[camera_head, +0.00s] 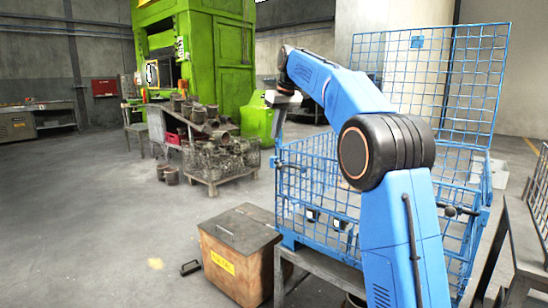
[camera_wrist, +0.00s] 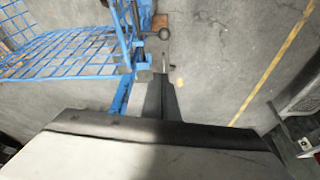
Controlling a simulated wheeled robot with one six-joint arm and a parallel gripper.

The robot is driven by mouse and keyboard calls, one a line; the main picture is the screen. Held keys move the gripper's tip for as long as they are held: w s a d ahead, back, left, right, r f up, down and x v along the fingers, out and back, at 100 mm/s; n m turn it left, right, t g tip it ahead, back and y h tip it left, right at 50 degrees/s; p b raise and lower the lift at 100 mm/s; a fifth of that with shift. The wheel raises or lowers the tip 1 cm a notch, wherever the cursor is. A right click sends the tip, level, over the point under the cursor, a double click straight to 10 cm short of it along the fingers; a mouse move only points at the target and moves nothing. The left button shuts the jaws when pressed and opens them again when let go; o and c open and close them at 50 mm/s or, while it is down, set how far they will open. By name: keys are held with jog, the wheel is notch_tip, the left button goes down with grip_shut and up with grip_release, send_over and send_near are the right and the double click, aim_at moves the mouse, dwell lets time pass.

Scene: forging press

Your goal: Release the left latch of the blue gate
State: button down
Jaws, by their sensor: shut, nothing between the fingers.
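The blue gate (camera_head: 318,195) is the front mesh panel of a blue wire container. Its left latch (camera_head: 277,162) is a small dark handle at the gate's left post in the head view. In the wrist view the latch's dark round knob (camera_wrist: 164,33) sticks out sideways from the blue post. My gripper (camera_wrist: 160,76) is shut and empty, its fingertips just short of the knob and apart from it in that picture. In the head view my gripper (camera_head: 278,134) points down above the left post. My blue arm hides part of the gate.
A second dark latch knob (camera_head: 451,211) is at the gate's right side. A raised blue mesh panel (camera_head: 440,75) stands behind. A brown box (camera_head: 237,245) stands on the floor in front of the left post. A metal table (camera_head: 525,240) is at the right. Open floor lies left.

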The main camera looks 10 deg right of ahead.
aim_at(282, 165)
jog(key=shift+w, duration=0.2)
notch_tip(282, 165, down, 10)
jog(key=shift+s, duration=0.25)
dwell(0.8)
jog(key=shift+d, duration=0.1)
